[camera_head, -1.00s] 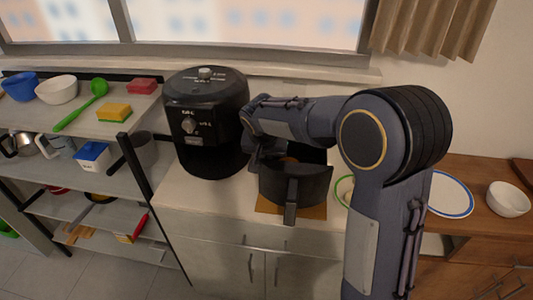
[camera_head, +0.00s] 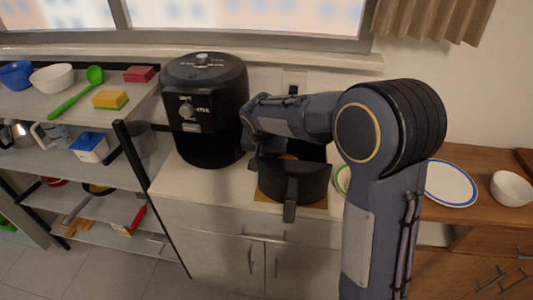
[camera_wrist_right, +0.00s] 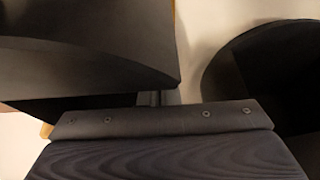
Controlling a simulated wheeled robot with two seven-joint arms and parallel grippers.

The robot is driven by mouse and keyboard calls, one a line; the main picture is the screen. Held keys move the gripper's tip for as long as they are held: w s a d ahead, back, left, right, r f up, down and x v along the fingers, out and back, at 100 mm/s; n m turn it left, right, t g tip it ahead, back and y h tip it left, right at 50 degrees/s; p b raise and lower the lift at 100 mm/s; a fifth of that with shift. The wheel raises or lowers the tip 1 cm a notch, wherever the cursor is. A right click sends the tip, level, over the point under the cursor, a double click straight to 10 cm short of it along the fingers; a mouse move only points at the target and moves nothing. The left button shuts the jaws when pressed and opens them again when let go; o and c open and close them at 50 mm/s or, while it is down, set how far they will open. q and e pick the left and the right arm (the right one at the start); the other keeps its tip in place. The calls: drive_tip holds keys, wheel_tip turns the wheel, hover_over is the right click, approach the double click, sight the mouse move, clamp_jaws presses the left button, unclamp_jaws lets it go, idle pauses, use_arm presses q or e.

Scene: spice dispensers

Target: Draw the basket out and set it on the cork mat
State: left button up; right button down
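The black basket (camera_head: 293,182) stands upright on the counter, over the tan cork mat (camera_head: 312,203), whose edges show around its base. Its handle (camera_head: 289,212) points toward the front. The black air fryer (camera_head: 204,110) stands to its left, apart from it. My right gripper (camera_head: 262,150) is at the basket's back left rim, mostly hidden by its own arm. In the right wrist view the dark basket wall (camera_wrist_right: 90,55) fills the upper left and a dark rounded body, likely the fryer (camera_wrist_right: 270,75), is at the right. The fingertips are hidden. My left gripper is not in view.
A shelf rack (camera_head: 72,140) with bowls, sponges and utensils stands at the left. A blue-rimmed plate (camera_head: 450,184) and a white bowl (camera_head: 511,188) are on the wooden cabinet at the right. A green-rimmed item (camera_head: 342,180) sits partly behind my right arm.

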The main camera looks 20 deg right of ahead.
drive_tip(key=shift+f+b, duration=0.35)
drive_tip(key=shift+f, duration=0.05)
drive_tip(key=c, duration=1.6)
unclamp_jaws()
